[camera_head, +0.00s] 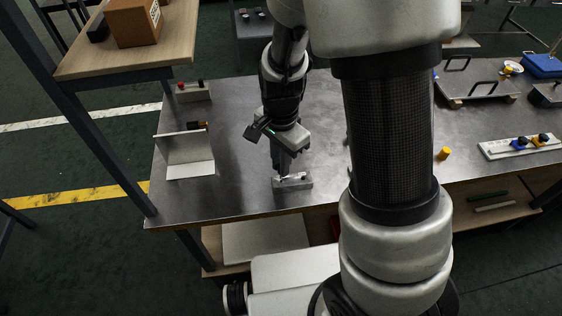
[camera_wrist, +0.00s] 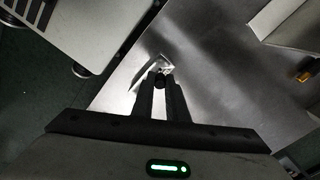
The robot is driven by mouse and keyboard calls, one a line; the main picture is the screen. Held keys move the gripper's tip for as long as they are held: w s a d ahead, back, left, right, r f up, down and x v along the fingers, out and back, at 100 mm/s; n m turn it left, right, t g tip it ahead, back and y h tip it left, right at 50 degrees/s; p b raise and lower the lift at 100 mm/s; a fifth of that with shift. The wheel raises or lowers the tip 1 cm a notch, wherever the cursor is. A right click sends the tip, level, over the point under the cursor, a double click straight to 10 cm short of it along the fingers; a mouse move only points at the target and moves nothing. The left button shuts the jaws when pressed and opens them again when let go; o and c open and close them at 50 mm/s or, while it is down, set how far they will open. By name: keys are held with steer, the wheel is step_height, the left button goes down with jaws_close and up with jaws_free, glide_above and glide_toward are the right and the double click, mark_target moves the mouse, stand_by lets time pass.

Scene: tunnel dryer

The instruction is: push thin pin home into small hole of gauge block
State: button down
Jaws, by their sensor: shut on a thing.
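The gauge block (camera_head: 293,183) is a small grey metal block on the steel workbench near its front edge. It shows partly in the wrist view (camera_wrist: 165,66), just past my fingertips. My gripper (camera_head: 283,172) points down right above the block, and in the wrist view (camera_wrist: 160,80) its two dark fingers are close together. The gripper is shut on what is probably the thin pin, mostly hidden between the fingertips. I cannot make out the small hole or how deep the pin sits.
The steel workbench (camera_head: 240,200) has clear room around the block. A light angled plate (camera_head: 187,165) stands at the left. A yellow cylinder (camera_head: 444,154) and a white fixture (camera_head: 520,147) are at the right. A wooden shelf (camera_head: 125,55) overhangs the back left.

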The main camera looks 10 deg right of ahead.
steer(key=shift+f+b, duration=1.1)
steer(key=shift+f, duration=0.55)
steer(key=c, duration=1.7)
jaws_free()
steer(key=shift+o, duration=0.2)
step_height(320, 180, up, 18)
steer(key=p, duration=0.2)
steer(key=shift+f, duration=0.25)
steer(key=shift+r, duration=0.1)
steer(key=s+d+r+n+t+p, duration=0.2)
steer(key=s+d+r+n, duration=0.1)
steer(key=s+r+n, duration=0.2)
steer(key=s+d+r+n+t+p, duration=0.2)
steer(key=s+r+n, duration=0.3)
steer(key=r, duration=0.4)
steer(key=shift+s+d+n+t, duration=0.4)
steer(key=shift+s+d+t, duration=0.05)
steer(key=shift+s+t, duration=0.25)
steer(key=shift+s+d+r+n, duration=0.1)
steer(key=shift+s+n, duration=0.15)
steer(key=shift+n, duration=0.05)
steer(key=shift+c, duration=0.5)
